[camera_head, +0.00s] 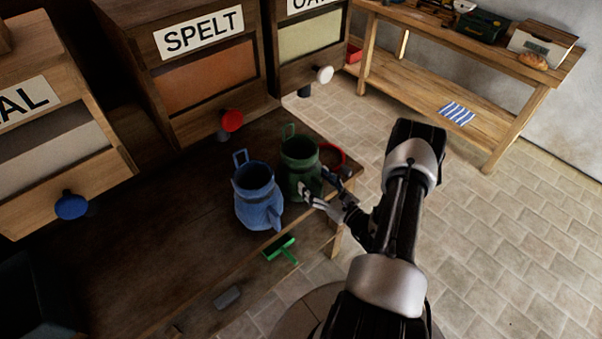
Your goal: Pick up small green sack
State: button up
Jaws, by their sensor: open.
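A dark green, jug-shaped vessel (298,158) with an open top and a loop at its rim stands upright near the right end of the dark wooden table (150,240). It is the green thing that best fits the task's sack, though it looks more like a can than a sack. My gripper (322,193) is open at its lower right side, with the fingers overlapping its edge in this view. I cannot tell whether they touch it. Part of its lower right side is hidden by the fingers.
A similar blue vessel (257,197) stands close on the left. A red ring-like thing (333,156) shows behind. Labelled bins, including SPELT (208,78), line the back. A wooden bench (500,115) stands far right. The tiled floor is clear.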

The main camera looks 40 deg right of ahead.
grip_shut()
dwell(0.8)
dwell(0.4)
